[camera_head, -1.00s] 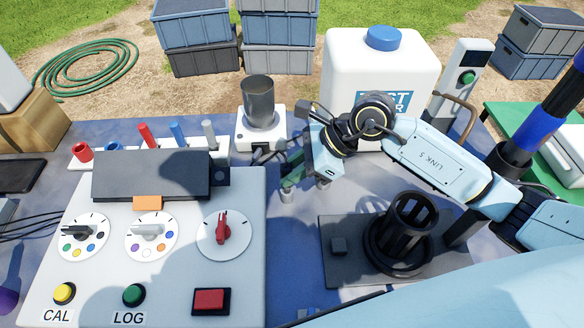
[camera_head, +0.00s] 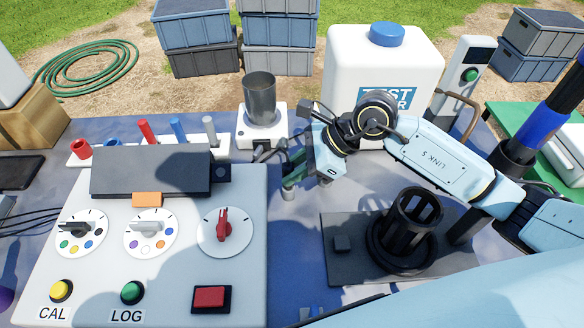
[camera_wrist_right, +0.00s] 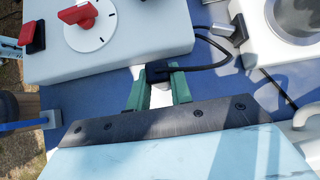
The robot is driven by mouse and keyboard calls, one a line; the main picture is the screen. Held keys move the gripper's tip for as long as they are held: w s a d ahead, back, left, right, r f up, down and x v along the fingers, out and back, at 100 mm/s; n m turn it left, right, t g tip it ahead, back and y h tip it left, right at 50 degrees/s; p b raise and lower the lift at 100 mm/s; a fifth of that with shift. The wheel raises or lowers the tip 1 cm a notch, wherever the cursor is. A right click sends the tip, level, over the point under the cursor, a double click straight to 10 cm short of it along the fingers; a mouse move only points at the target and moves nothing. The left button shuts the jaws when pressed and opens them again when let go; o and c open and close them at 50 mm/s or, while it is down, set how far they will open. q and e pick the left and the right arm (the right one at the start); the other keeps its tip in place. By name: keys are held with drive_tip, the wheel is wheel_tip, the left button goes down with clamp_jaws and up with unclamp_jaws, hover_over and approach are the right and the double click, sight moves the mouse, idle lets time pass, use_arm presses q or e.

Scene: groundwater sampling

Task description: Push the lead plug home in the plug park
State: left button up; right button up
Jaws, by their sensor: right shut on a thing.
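My right gripper (camera_head: 289,184) is low over the blue table, just right of the control panel (camera_head: 180,265). In the right wrist view its green fingers (camera_wrist_right: 159,88) are shut on a small black lead plug (camera_wrist_right: 158,70). The plug is beside the panel's side edge. I cannot tell whether it touches the panel or sits in an opening. A black cable (camera_wrist_right: 218,46) runs from the plug in a loop toward the white stand. I cannot pick out the plug park; the fingers and plug hide what lies under them. My left gripper is not in view.
A white stand with a steel cup (camera_head: 260,97) is behind the gripper. A black slotted holder (camera_head: 412,225) on a dark plate is to its right. A white tank (camera_head: 383,70) stands behind my arm. Some blue table (camera_head: 290,262) is bare in front of the gripper.

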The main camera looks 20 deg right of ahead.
drive_tip(key=shift+s+a+f, duration=0.3)
drive_tip(key=shift+a+f, duration=0.05)
drive_tip(key=shift+f, duration=0.2)
drive_tip(key=shift+d+r+p, duration=0.1)
drive_tip(key=shift+r+p, duration=0.25)
drive_tip(key=shift+r, duration=0.15)
drive_tip(key=shift+w+d+r, duration=0.15)
drive_tip(key=shift+d+r, duration=0.05)
drive_tip(key=shift+r, duration=0.2)
drive_tip(key=shift+r+p, duration=0.65)
drive_tip(key=shift+r, duration=0.2)
drive_tip(key=shift+w+b, duration=0.1)
drive_tip(key=shift+b, duration=0.4)
drive_tip(key=shift+f+b, duration=0.3)
drive_tip(key=shift+f, duration=0.05)
idle(0.4)
